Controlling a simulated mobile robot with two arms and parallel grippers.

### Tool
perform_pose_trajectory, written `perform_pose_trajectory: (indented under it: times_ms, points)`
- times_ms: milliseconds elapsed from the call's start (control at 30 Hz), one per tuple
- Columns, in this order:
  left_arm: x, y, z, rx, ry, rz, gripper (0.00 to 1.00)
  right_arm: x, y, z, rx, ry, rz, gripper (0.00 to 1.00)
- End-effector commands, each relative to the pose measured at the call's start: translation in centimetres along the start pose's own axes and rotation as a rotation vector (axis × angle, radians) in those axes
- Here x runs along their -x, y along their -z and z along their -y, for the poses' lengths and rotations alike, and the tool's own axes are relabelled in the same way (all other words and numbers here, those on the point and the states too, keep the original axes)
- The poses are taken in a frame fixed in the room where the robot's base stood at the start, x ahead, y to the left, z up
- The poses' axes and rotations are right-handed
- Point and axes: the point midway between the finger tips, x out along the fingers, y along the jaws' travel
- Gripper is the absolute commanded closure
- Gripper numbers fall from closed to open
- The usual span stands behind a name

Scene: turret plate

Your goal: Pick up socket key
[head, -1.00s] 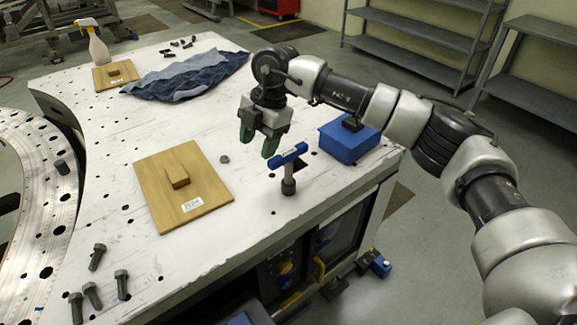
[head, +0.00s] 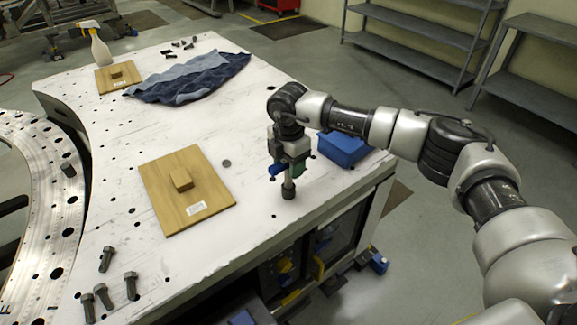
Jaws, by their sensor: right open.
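The socket key (head: 288,188) stands upright on the white table, a dark socket at its foot and a blue T-handle at its top. My right gripper (head: 290,166) is directly over it, pointing down, with its open fingers around the handle region. The blue handle shows partly at the left of the fingers; the rest is hidden by the gripper. I cannot tell whether the fingers touch it. My left gripper is not in view.
A blue box (head: 343,148) stands just behind the gripper. A wooden board (head: 165,208) with a small block lies to the left. Several bolts (head: 104,293) stand at the front left. A blue cloth (head: 190,80), another board (head: 103,81) and a spray bottle (head: 98,48) are farther back.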

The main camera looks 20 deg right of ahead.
Motion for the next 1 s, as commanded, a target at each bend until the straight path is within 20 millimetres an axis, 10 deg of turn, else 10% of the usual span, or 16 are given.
perform_pose_trajectory:
  times_ms: [300,667,1000]
  points:
    - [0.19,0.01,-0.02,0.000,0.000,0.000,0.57,-0.76,0.03,-0.03,0.001,-0.002,0.000,0.47]
    - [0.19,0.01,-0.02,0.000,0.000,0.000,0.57,-0.72,0.03,-0.03,0.001,-0.001,0.000,1.00]
    - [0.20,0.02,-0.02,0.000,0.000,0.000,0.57,-0.70,0.02,-0.03,0.001,-0.002,0.000,1.00]
